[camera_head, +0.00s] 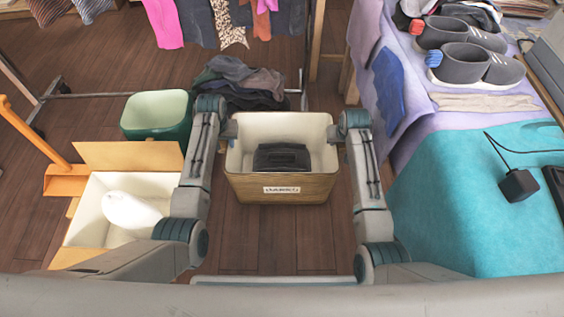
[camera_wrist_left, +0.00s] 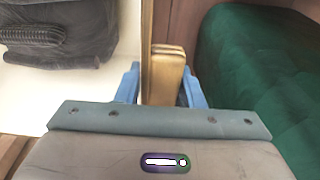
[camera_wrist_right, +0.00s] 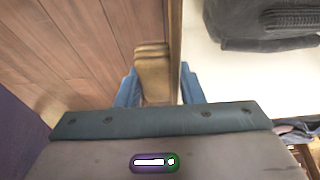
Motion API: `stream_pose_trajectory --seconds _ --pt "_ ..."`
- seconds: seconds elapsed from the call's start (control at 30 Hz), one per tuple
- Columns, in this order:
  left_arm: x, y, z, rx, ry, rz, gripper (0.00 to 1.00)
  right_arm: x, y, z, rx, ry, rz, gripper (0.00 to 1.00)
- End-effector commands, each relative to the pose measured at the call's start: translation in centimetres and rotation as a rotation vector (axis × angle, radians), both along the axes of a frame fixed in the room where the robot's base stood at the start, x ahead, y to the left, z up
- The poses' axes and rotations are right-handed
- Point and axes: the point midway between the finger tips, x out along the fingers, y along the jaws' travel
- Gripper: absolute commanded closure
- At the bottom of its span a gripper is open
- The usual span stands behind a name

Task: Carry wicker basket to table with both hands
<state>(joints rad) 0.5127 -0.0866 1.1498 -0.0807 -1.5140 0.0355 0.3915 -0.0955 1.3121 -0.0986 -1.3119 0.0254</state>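The wicker basket (camera_head: 300,188) is tan with a white lining and a small label on its front. It is upright between my arms, with a dark folded item (camera_head: 282,157) inside. I cannot tell whether its base touches the floor. My left gripper (camera_head: 229,130) is at its left side; in the left wrist view its blue fingers sit on both sides of the rim and handle (camera_wrist_left: 166,75). My right gripper (camera_head: 337,132) is at its right side, with its fingers around the rim and handle (camera_wrist_right: 153,70) there. A table with a teal cloth (camera_head: 460,200) stands at the right.
A lavender-covered surface (camera_head: 400,140) with grey shoes (camera_head: 475,66) adjoins the teal one, which bears a black charger (camera_head: 518,186). A green bin (camera_head: 156,115), a white-lined box (camera_head: 90,215) and an orange dustpan (camera_head: 66,183) stand left. Dark clothes (camera_head: 240,82) lie behind the basket. Floor in front is clear.

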Motion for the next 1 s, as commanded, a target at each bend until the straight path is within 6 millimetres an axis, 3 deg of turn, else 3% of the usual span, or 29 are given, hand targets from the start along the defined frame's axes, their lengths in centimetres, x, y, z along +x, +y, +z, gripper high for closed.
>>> stream_pose_trajectory --seconds 0.03,0.1,1.0 --pt "0.0 0.02 0.01 0.0 0.0 0.0 0.87 0.0 -0.01 0.01 0.0 0.0 0.0 0.87" --pt "0.0 0.02 0.01 0.001 0.0 0.0 1.0 0.0 -0.01 0.01 0.0 0.0 0.0 1.0" --pt "0.0 0.0 0.0 0.001 0.0 -0.001 1.0 -0.03 0.01 0.0 -0.002 0.001 0.001 1.0"
